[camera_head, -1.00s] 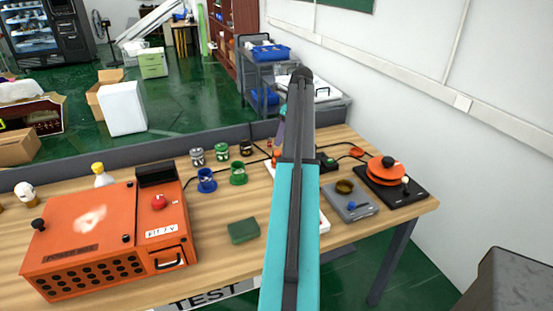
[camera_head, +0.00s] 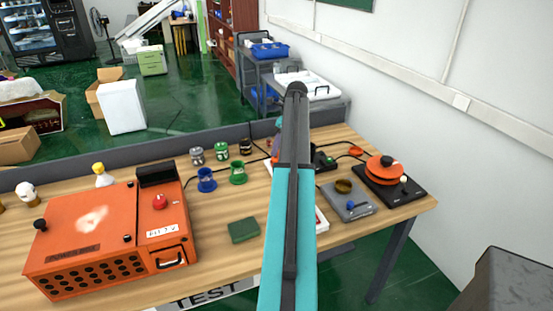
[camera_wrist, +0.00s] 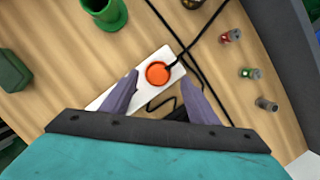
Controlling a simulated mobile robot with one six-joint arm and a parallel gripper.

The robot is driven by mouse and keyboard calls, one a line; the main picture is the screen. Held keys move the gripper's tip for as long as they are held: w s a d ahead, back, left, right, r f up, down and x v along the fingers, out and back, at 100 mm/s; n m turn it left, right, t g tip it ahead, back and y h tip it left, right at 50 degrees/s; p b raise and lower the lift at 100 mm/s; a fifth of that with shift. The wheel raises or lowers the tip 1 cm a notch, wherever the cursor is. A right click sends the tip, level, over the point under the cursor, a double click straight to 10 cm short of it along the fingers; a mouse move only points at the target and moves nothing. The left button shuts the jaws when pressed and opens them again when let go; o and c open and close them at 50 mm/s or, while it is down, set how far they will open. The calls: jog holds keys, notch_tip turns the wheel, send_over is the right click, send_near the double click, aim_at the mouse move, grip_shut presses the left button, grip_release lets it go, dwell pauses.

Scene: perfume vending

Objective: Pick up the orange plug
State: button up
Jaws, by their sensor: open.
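The orange plug (camera_wrist: 158,73) shows in the wrist view as a round orange disc on a white power strip (camera_wrist: 165,53), with a black cable leading off it to the upper right. My gripper (camera_wrist: 161,82) is open, its two purple fingers spread, with the plug between and slightly beyond the fingertips. I cannot tell the height of the fingers above the strip. In the head view my arm hides the plug and most of the strip; an edge of the strip (camera_head: 321,219) shows at the arm's right.
A green cup (camera_wrist: 107,12) stands near the strip. Black cables cross the wooden table (camera_head: 225,275). An orange machine (camera_head: 90,235) fills the table's left, a green block (camera_head: 243,230) lies mid-table, and a grey device (camera_head: 345,199) and orange-topped device (camera_head: 385,170) stand right.

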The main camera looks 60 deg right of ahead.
jog(key=shift+p+x, duration=0.9)
jog(key=shift+x, duration=1.45)
jog(key=shift+s, duration=0.2)
jog(key=c, duration=1.1)
jog(key=shift+c, duration=0.2)
jog(key=shift+r, duration=0.1)
jog(key=shift+r+b, duration=1.4)
jog(key=shift+r, duration=3.5)
